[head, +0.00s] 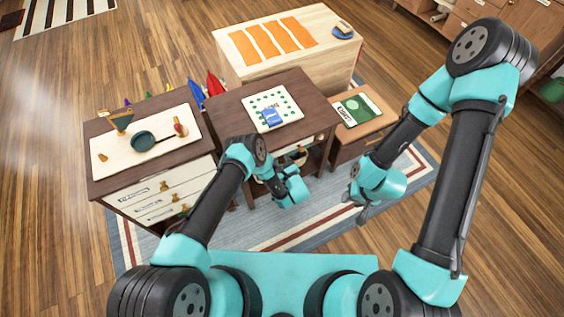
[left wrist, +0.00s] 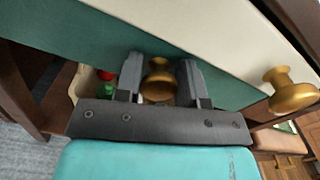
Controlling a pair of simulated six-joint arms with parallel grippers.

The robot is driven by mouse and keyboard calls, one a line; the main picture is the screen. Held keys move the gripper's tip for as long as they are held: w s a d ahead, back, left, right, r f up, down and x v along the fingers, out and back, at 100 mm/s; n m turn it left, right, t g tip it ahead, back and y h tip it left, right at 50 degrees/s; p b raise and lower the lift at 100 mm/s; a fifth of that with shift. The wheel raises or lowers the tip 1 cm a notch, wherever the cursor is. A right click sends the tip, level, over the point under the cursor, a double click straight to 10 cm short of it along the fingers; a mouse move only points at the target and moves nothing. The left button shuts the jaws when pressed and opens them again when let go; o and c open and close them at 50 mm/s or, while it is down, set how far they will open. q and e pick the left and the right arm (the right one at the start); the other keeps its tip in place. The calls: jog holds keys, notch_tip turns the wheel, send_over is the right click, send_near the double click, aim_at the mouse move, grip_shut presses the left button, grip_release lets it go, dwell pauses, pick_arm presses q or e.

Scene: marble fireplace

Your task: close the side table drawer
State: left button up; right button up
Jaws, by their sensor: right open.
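The dark brown side table (head: 226,104) stands in the middle of the head view, with a pale drawer front (head: 303,156) partly hidden behind my left arm. In the left wrist view the drawer front (left wrist: 215,45) is cream and green and carries two gold knobs. My left gripper (head: 296,197) is at the front of this table. Its fingers (left wrist: 160,78) lie on both sides of one gold knob (left wrist: 159,82), which fills the gap. The other gold knob (left wrist: 290,90) is free, to the right. My right gripper (head: 362,209) is open and empty, right of the table, above the rug.
A dark cabinet with a cream top (head: 110,166) and several drawers stands left, with a pan (head: 143,140) on it. A pale wooden chest (head: 335,58) is behind. The striped rug (head: 255,228) is clear in front.

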pick_arm(q)
jog(key=o, duration=0.4)
dwell(0.4)
